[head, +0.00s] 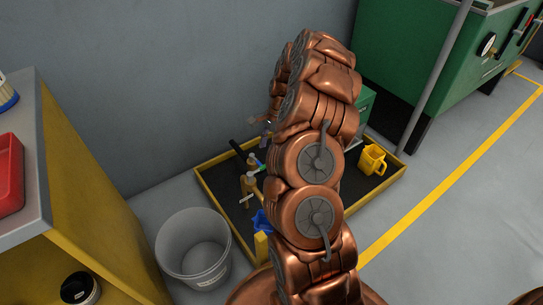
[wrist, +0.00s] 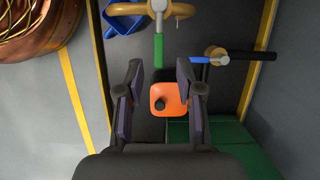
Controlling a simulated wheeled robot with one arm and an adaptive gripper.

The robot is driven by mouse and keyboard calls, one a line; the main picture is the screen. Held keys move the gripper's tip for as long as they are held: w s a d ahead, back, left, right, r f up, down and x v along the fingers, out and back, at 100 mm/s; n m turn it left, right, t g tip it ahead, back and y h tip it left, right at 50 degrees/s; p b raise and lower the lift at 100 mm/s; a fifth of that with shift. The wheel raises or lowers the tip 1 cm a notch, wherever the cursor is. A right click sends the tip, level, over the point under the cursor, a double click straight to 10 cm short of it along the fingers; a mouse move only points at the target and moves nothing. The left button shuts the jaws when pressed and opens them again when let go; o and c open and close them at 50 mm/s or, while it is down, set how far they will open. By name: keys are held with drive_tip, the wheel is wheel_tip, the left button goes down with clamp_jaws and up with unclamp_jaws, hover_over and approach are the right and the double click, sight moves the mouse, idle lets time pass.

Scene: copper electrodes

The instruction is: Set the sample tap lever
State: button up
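Several tap levers stand over the yellow-edged tray (head: 213,185). In the wrist view a green lever (wrist: 158,50) hangs from a brass pipe (wrist: 183,10), a blue lever (wrist: 200,60) points left at the right, and a black handle (wrist: 252,55) extends beyond it. I cannot tell which is the sample tap lever. My gripper (wrist: 160,72) is open, with no object visibly held. The green lever appears between and just ahead of its fingertips; contact is not visible. In the head view my arm hides most of my gripper and part of the taps.
An orange object with a black knob (wrist: 168,98) lies below the fingers. A blue container (wrist: 122,22) is at upper left. A yellow jug (head: 372,160) stands in the tray's right part. A white bucket (head: 193,250) stands left of the tray, near a yellow-sided bench (head: 85,190).

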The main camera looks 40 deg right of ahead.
drive_tip(key=shift+s+d+f+m, duration=0.15)
drive_tip(key=shift+d+f, duration=0.2)
drive_tip(key=shift+f, duration=0.2)
drive_tip(key=shift+w+d+f+m, duration=0.15)
drive_tip(key=shift+d+f, duration=0.15)
drive_tip(key=shift+f, duration=0.2)
drive_tip(key=shift+s+f+b, duration=0.1)
drive_tip(key=shift+f+b, duration=0.1)
drive_tip(key=shift+b, duration=0.1)
drive_tip(key=b+x, duration=0.5)
drive_tip(key=x, duration=0.2)
drive_tip(key=shift+a+f, duration=0.1)
drive_tip(key=shift+f, duration=0.2)
drive_tip(key=shift+r, duration=0.1)
drive_tip(key=shift+a+f+p, duration=0.1)
drive_tip(key=shift+f+p, duration=0.25)
drive_tip(key=shift+p, duration=0.1)
drive_tip(key=shift+c, duration=0.2)
clamp_jaws()
